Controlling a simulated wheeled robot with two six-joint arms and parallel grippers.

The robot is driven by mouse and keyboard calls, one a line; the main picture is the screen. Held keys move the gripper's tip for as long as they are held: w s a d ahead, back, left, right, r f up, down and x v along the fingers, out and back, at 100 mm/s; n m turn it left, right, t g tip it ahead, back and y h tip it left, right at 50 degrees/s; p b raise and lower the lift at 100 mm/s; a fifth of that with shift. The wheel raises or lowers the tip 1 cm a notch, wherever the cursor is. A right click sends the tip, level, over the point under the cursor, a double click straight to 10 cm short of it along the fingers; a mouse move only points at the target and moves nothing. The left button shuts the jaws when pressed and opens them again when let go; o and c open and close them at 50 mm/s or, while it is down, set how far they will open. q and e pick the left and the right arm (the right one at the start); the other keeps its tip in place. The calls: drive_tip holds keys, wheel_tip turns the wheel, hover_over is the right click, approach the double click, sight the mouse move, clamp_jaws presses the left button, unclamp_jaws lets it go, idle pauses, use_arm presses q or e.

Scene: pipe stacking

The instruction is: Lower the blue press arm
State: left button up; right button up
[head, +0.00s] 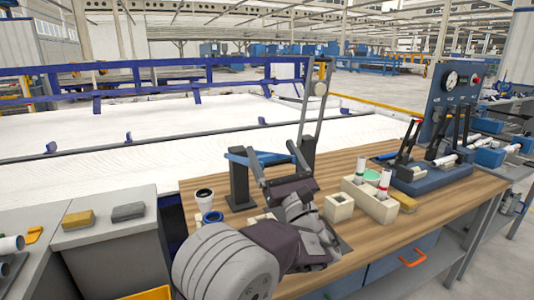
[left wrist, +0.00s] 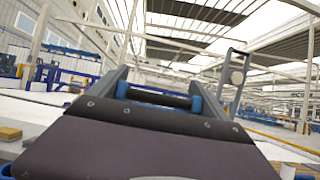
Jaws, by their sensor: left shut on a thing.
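The blue press arm (head: 268,158) spans the near side of the bench in the head view, with a dark stand (head: 240,185) at its left end. My left gripper (head: 271,153) reaches up to it from the near side. In the left wrist view, a dark bar with blue ends (left wrist: 160,97), apparently the arm's handle, lies across between the grey fingers. My left gripper is shut on this handle. The fingers and my wrist hide part of the press. My right gripper is not in view.
A tall grey frame with a round knob (head: 320,88) stands just behind. White cups (head: 204,198) stand to the left. Cream block holders (head: 362,200) and a blue gauge panel with levers (head: 452,100) stand to the right.

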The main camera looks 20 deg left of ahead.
use_arm(q)
wheel_tip(320, 180, down, 10)
drive_tip(key=s+d+b, duration=0.1)
drive_tip(key=d+b, duration=0.1)
drive_tip(key=b, duration=0.4)
drive_tip(key=shift+s, duration=0.3)
drive_tip(key=o, duration=1.9)
drive_tip(key=shift+c, duration=0.2)
drive_tip(key=shift+s+d+r, duration=0.25)
drive_tip(key=shift+s+d, duration=0.1)
drive_tip(key=shift+d, duration=0.05)
drive_tip(key=v, duration=0.9)
drive_tip(key=shift+s, duration=0.1)
